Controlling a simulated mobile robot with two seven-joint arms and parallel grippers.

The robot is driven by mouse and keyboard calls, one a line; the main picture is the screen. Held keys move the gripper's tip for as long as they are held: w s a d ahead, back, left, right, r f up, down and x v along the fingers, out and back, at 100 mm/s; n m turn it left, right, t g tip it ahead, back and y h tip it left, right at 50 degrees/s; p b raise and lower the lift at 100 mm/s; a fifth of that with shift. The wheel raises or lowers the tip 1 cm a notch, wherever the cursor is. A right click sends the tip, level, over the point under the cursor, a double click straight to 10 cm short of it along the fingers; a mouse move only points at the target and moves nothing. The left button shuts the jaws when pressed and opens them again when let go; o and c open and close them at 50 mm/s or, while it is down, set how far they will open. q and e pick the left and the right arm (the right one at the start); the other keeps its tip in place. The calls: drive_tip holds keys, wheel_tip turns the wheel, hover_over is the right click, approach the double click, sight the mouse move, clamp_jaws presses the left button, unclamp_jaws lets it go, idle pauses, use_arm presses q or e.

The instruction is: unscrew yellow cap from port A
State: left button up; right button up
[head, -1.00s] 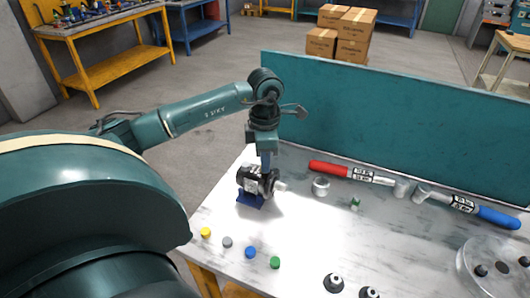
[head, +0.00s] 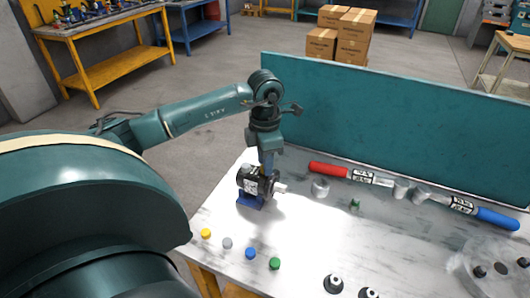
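The black hydraulic motor (head: 246,180) with a pale label sits on a blue stand (head: 250,202) at the left of the table. Its silver shaft end (head: 280,188) points right. My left gripper (head: 267,172) points down at the top of the motor, touching or very close to it. Its fingertips are small and partly merge with the motor, so I cannot tell whether they are open or shut. No cap can be made out on the ports. A yellow cap (head: 206,232) lies on the table at the front left. My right gripper is out of view.
Grey (head: 227,243), blue (head: 250,253) and green (head: 275,263) caps lie in a row on the table (head: 310,240). A red-handled tool (head: 330,170) and a blue-handled tool (head: 495,217) lie near the teal back panel (head: 390,125). A clear dish (head: 462,268) is at right.

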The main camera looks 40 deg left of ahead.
use_arm(q)
drive_tip(key=m+b, duration=0.1)
drive_tip(key=m, duration=0.2)
drive_tip(key=shift+f+m, duration=0.15)
drive_tip(key=shift+m, duration=0.15)
drive_tip(key=m+b, duration=0.1)
drive_tip(key=m, duration=0.3)
drive_tip(key=shift+m+b, duration=0.3)
drive_tip(key=shift+b, duration=0.05)
drive_tip(key=shift+m, duration=1)
clamp_jaws()
drive_tip(key=n, duration=0.4)
drive_tip(key=shift+r, duration=0.2)
drive_tip(key=shift+n, duration=0.9)
